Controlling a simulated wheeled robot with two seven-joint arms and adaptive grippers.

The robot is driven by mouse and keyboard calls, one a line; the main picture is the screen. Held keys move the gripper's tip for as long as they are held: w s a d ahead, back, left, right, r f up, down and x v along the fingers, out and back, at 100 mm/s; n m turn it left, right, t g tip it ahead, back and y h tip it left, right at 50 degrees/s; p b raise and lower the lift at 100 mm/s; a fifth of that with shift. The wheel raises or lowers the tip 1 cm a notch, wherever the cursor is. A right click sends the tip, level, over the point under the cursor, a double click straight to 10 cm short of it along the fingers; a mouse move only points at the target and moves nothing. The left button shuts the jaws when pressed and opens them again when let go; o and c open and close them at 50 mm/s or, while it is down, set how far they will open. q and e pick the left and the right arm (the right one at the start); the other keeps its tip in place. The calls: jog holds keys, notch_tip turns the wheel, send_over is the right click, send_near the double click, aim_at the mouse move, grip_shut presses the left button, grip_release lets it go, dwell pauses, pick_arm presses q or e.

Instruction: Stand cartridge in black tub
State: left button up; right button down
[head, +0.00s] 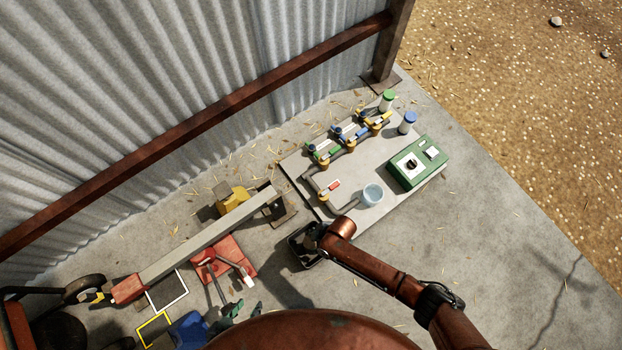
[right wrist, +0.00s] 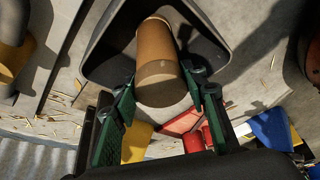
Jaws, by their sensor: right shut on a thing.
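The cartridge (right wrist: 160,60) is a tan-brown cylinder in the right wrist view. My right gripper (right wrist: 162,98) is shut on it near its close end, one green finger on each side. Its far end reaches into the mouth of the black tub (right wrist: 105,45); I cannot tell whether it touches the tub's floor. In the head view the black tub (head: 298,262) stands on the concrete beside the grey board, and my right gripper (head: 314,236) is over it, hiding the cartridge. My left gripper (head: 245,311) shows at the bottom, its green fingers apart and empty.
The grey board (head: 350,205) carries valves, a pale blue cup (head: 372,194), a green box (head: 417,163) and two capped jars. A red plate with a lever (head: 232,262) and a long beam (head: 205,235) lie left of the tub. The concrete at right is clear.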

jog(key=shift+f, duration=0.1)
jog(key=c, duration=1.2)
grip_release()
